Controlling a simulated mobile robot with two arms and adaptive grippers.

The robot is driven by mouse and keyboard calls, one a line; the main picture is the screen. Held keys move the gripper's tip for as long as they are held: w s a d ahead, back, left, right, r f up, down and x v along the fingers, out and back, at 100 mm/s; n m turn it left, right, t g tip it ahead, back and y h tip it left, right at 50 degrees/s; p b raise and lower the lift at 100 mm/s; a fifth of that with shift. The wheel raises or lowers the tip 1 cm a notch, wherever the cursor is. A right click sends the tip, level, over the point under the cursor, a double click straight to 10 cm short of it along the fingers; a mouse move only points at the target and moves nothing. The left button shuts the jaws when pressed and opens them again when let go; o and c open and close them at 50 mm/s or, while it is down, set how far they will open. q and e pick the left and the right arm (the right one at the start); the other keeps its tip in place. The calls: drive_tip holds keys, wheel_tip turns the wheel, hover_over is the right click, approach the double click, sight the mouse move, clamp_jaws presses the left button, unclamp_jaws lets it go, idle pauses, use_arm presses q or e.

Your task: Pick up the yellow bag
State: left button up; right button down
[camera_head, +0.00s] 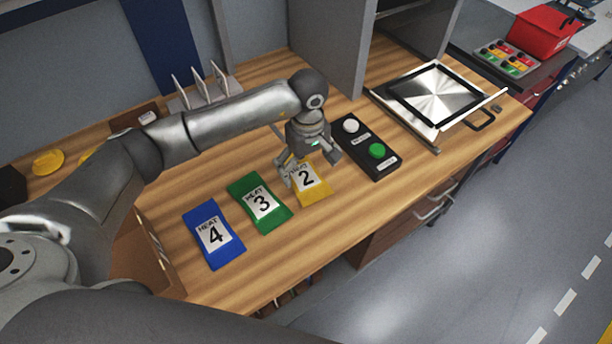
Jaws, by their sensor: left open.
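The yellow bag (314,192) lies flat on the wooden bench, with a white label marked 2. My left gripper (308,169) is open and points down over the upper part of the yellow bag. One finger is at the bag's left edge and the other is to its right. The gripper hides the bag's far end. I cannot tell whether the fingers touch the bag. My right gripper is not in view.
A green bag (273,216) marked 3 and a blue bag (228,252) marked 4 lie to the left. A black button box (377,168) sits close on the right. A metal plate fixture (437,92) stands farther right. The bench front edge is clear.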

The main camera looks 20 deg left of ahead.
sight(307, 179)
use_arm(q)
wheel_tip(307, 179, down, 4)
drive_tip(key=shift+a+r+p, duration=0.1)
drive_tip(key=shift+r+p, duration=0.15)
drive_tip(key=shift+p, duration=0.55)
drive_tip(key=shift+f, duration=0.4)
drive_tip(key=shift+c, duration=1.3)
drive_tip(key=c, duration=0.9)
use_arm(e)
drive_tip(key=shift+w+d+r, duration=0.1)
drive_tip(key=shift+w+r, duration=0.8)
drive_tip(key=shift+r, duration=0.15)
